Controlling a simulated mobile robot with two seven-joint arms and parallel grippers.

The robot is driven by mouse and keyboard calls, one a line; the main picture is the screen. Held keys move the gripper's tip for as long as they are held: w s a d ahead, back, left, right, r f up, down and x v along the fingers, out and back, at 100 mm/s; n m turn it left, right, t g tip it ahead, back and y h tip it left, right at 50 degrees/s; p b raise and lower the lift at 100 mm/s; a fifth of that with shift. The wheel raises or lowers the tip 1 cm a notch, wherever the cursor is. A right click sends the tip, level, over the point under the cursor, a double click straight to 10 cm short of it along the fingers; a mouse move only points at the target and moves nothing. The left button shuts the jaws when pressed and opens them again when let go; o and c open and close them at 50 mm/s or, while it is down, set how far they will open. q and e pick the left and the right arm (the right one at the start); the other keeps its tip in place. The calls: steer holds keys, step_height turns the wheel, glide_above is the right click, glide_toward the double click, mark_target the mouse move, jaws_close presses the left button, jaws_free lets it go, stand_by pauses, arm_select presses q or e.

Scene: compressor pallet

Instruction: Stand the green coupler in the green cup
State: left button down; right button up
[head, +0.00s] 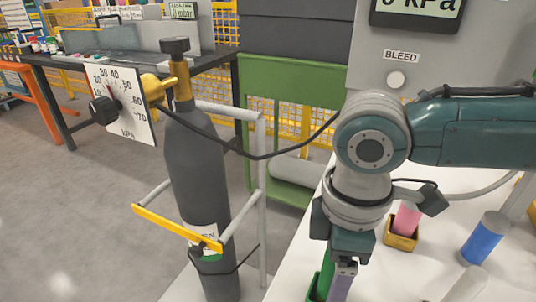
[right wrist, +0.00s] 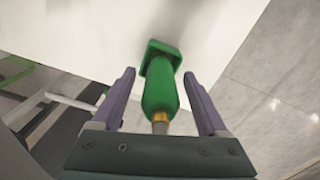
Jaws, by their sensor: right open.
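The green coupler (right wrist: 160,92), with a brass tip, shows between my right gripper's fingers (right wrist: 159,76) in the right wrist view. Its far end sits in the square green cup (right wrist: 155,48), and it looks upright there. The two purple fingers are open on either side of the coupler, with gaps visible on both sides. In the head view my right gripper (head: 338,284) points down at the bottom edge, partly hiding the coupler (head: 326,274) and the cup (head: 313,288). My left gripper is not in view.
A pink coupler (head: 406,217) stands in a yellow cup (head: 401,240) on the white table (head: 405,283). A blue cylinder (head: 484,238) is to its right. A dark gas cylinder (head: 198,180) with a gauge (head: 125,104) and a rail stands to the left; a cable crosses toward my arm.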

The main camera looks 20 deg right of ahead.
step_height(320, 180, up, 10)
steer(key=p, duration=0.3)
stand_by(0.6)
steer(key=s+a+r+m+t+y+p, duration=0.25)
steer(key=s+a+r+p, duration=0.35)
steer(key=a+r+p, duration=0.3)
steer(key=s+d+r+m+t+h+p, duration=0.1)
steer(key=s+d+r+m+h+p, duration=0.2)
steer(key=s+d+r+m+p, duration=0.35)
step_height(320, 180, up, 36)
steer(key=d+p, duration=0.1)
steer(key=p, duration=3.5)
steer(key=shift+d+f+y+p, duration=0.2)
steer(key=shift+d+y+p, duration=0.05)
steer(key=shift+y+p, duration=0.15)
